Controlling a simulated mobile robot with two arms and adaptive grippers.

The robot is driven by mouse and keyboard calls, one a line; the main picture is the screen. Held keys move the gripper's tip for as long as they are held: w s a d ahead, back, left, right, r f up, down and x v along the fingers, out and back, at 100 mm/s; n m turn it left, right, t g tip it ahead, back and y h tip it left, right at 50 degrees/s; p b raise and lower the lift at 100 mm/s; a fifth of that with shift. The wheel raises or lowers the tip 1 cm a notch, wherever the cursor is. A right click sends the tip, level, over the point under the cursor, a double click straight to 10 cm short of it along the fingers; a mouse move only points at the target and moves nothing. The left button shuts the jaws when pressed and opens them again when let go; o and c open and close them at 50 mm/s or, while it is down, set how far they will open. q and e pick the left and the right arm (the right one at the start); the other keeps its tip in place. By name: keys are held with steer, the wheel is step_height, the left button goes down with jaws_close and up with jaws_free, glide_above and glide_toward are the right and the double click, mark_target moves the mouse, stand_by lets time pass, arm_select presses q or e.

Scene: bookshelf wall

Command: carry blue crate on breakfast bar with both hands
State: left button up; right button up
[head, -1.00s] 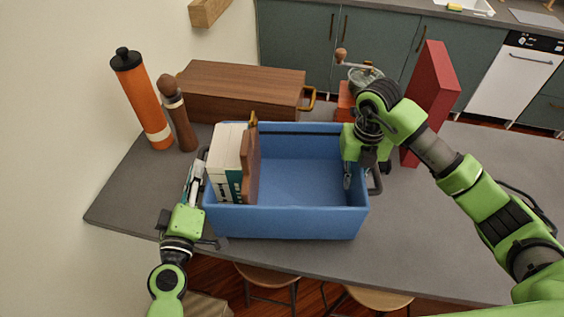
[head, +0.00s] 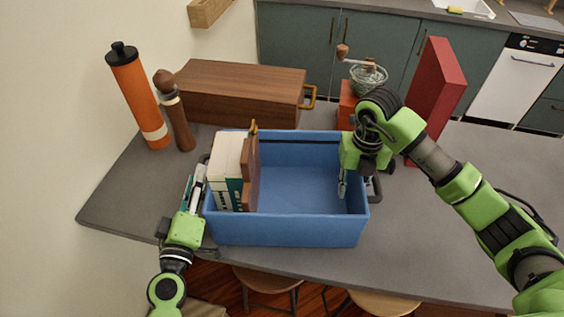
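The blue crate (head: 290,232) is on the grey breakfast bar (head: 120,200) near its front edge, with a white-and-teal box (head: 225,165) and a brown board standing inside at its left end. My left gripper (head: 200,185) is at the crate's left end, by the dark handle there; its fingers are partly hidden, and I cannot tell how far they are closed. My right gripper (head: 355,183) is at the right end, with a finger inside the wall and the dark handle (head: 374,188) beside it; its grip is partly hidden by the arm.
Behind the crate stand a brown wooden box (head: 240,92), an orange bottle (head: 140,100), a brown pepper mill (head: 175,112), a coffee grinder (head: 366,78) and a tall red box (head: 432,95). Stools (head: 268,280) stand below the front edge. The bar's right side is clear.

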arm_select(q)
steer(key=shift+s+a, duration=0.1)
steer(key=shift+s, duration=0.05)
arm_select(e)
steer(key=shift+s+d+r, duration=0.1)
arm_select(q)
steer(key=shift+s, duration=0.1)
steer(key=s, duration=0.7)
steer(key=shift+s+a, duration=0.2)
steer(key=shift+s, duration=0.15)
arm_select(e)
step_height(320, 180, up, 12)
steer(key=shift+f, duration=0.1)
stand_by(0.5)
